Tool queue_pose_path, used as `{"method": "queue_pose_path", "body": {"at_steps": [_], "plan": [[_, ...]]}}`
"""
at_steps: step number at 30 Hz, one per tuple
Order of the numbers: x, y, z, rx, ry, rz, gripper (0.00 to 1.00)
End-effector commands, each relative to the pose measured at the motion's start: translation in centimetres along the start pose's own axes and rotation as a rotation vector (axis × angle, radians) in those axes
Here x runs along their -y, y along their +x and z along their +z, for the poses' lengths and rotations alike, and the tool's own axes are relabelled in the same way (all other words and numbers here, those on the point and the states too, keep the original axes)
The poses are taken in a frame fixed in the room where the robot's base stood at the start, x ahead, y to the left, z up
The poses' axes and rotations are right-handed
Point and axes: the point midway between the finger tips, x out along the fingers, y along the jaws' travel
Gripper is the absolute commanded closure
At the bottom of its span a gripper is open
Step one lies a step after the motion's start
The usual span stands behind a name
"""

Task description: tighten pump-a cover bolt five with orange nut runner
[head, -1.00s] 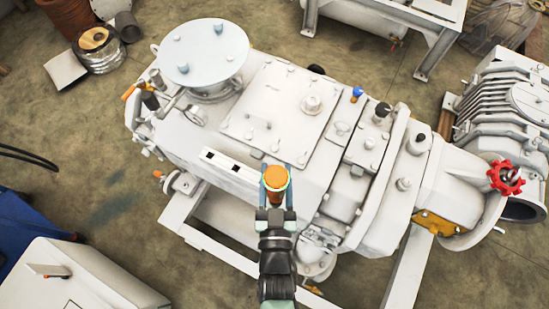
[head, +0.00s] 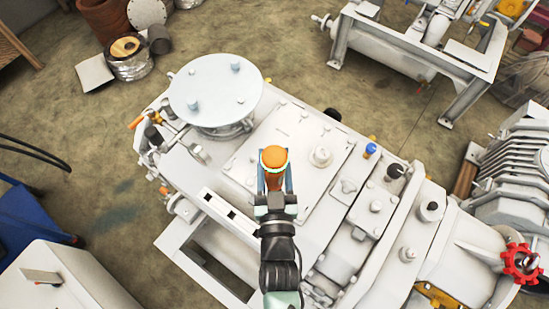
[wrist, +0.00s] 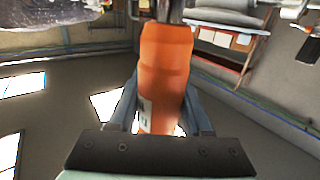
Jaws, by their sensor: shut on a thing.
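The white pump (head: 330,245) fills the middle of the head view. On its top is a flat rectangular cover plate (head: 300,150) with small bolts and a larger fitting (head: 320,155). My gripper (head: 274,182) is shut on the orange nut runner (head: 274,158), which appears over the front part of the cover plate. In the wrist view the nut runner (wrist: 165,75) is between the two fingers. The nut runner's lower end and any bolt under it are hidden in the head view. I cannot tell which bolt is five, or whether the tool touches one.
A round flanged lid (head: 215,90) rises left of the cover plate. A blue-topped fitting (head: 370,150) and other raised fittings stand to the right. A red handwheel (head: 521,264) is at the far right. A white cabinet (head: 70,275) stands at the lower left.

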Motion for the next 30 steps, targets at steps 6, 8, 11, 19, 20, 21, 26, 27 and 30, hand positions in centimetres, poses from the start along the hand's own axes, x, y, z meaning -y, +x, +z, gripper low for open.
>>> {"method": "queue_pose_path", "body": {"at_steps": [6, 8, 11, 19, 20, 21, 26, 27, 30], "plan": [[0.0, 0.1, 0.2, -0.007, 0.000, 0.001, 1.00], [0.0, 0.1, 0.5, -0.006, 0.000, 0.001, 1.00], [0.0, 0.1, 1.1, -0.006, 0.001, 0.001, 1.00], [0.0, 0.1, 3.2, -0.007, 0.000, 0.001, 1.00], [0.0, 0.1, 3.4, -0.007, 0.000, 0.001, 1.00], [0.0, 0.1, 3.7, -0.007, 0.000, 0.001, 1.00], [0.0, 0.1, 4.8, -0.007, 0.000, 0.001, 1.00], [0.0, 0.1, 5.0, -0.007, 0.001, 0.001, 1.00], [0.0, 0.1, 5.3, -0.007, 0.001, 0.001, 1.00]]}}
